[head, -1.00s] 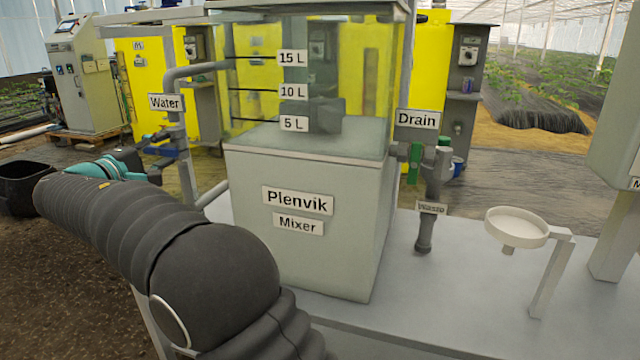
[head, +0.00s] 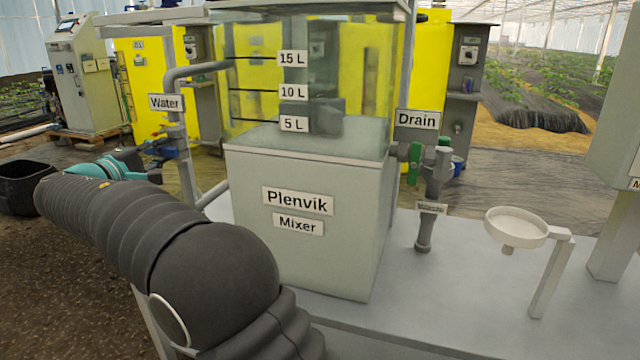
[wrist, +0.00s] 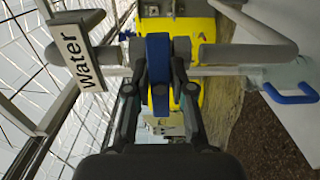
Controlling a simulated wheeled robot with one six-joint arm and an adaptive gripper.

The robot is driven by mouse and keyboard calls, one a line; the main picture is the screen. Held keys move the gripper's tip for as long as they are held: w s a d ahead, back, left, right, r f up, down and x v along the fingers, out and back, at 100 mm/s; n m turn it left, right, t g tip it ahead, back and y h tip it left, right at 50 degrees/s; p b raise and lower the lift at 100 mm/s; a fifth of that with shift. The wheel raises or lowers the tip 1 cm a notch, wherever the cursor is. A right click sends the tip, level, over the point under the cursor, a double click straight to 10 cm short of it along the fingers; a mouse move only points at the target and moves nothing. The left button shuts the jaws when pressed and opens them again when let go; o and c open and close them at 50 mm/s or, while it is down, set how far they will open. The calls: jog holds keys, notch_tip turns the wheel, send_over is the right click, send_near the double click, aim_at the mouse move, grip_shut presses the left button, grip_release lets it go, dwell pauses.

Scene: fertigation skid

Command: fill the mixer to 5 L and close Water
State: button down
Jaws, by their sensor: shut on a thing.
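The Plenvik mixer (head: 300,240) has a clear upper tank with 5 L (head: 293,123), 10 L and 15 L marks. A pale surface (head: 320,140) shows near the 5 L mark; I cannot tell whether it is water or the tank floor. The Water label (head: 166,102) hangs on the inlet pipe at left, and also shows in the wrist view (wrist: 78,55). The blue Water handle (wrist: 158,75) appears to lie across the grey pipe (wrist: 215,54). My gripper (wrist: 160,85) is shut on this handle.
The Drain label (head: 417,120) and a green handle (head: 414,163) are at the mixer's right. A round white funnel (head: 516,228) stands on the skid further right. Another blue handle (wrist: 290,97) shows in the wrist view. A black tub (head: 22,188) is on the floor at left.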

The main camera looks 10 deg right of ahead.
jog(key=n+p, duration=0.1)
jog(key=p, duration=0.1)
jog(key=shift+r+n+p, duration=0.35)
jog(key=shift+n, duration=0.05)
jog(key=shift+f+n, duration=0.3)
jog(key=shift+n, duration=0.2)
jog(key=n, duration=1.1)
dwell(3.6)
